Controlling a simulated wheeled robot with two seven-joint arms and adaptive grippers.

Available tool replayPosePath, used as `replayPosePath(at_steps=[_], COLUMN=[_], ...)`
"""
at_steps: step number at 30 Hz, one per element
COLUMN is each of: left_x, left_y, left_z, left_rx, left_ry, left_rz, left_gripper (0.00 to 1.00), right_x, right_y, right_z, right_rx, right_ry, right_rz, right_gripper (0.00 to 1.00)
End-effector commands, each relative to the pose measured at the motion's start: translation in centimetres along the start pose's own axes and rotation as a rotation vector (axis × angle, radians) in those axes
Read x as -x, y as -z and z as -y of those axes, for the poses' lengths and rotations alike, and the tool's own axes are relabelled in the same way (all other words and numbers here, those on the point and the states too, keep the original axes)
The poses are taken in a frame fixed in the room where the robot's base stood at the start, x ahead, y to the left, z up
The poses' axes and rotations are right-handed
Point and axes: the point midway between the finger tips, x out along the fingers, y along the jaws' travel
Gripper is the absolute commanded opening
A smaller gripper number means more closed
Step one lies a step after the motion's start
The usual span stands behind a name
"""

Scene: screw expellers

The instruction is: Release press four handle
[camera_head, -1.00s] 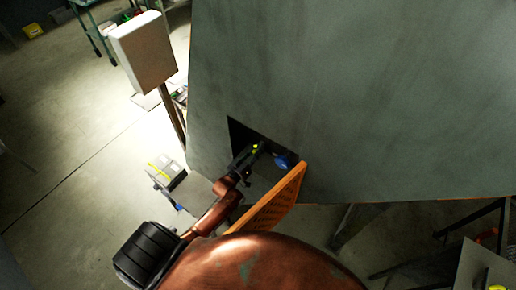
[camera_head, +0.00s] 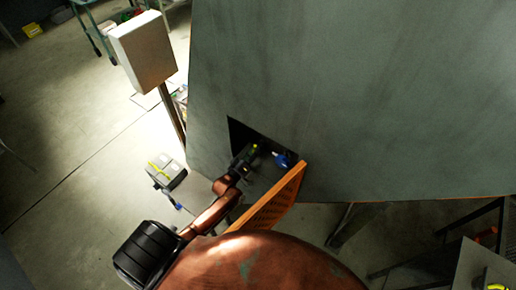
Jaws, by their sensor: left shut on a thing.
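The press (camera_head: 330,90) is a large grey-green metal body that fills the upper middle and right. A dark square opening (camera_head: 240,133) is in its lower left face. A blue-tipped handle (camera_head: 284,159) shows inside the opening at its right side. My left gripper (camera_head: 253,149) is at the opening, a little left of the blue tip. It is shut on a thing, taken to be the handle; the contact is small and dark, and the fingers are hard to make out. My right gripper is not in view.
An orange perforated panel (camera_head: 272,203) juts out just right of my left forearm. A pale box on a post (camera_head: 143,50) stands to the left. A small grey box with yellow (camera_head: 166,172) is on the floor. Floor at far left is open.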

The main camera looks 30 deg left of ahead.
Motion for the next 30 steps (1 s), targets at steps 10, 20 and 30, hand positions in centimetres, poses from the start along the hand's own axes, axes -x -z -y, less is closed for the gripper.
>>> replayPosePath(at_steps=[10,20,30], left_x=[0.0,0.0,2.9], left_y=[-0.2,-0.1,-0.1], left_z=[-0.1,0.0,0.1], left_rx=[0.01,0.005,0.005], left_ry=[0.0,0.0,0.003], left_rz=[0.002,0.001,0.002], left_gripper=[0.38,0.49,0.49], right_x=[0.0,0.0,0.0], right_y=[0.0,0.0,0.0], right_z=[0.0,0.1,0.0], right_rx=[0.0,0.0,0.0], right_ry=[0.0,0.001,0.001], right_rz=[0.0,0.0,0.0], right_gripper=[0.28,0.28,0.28])
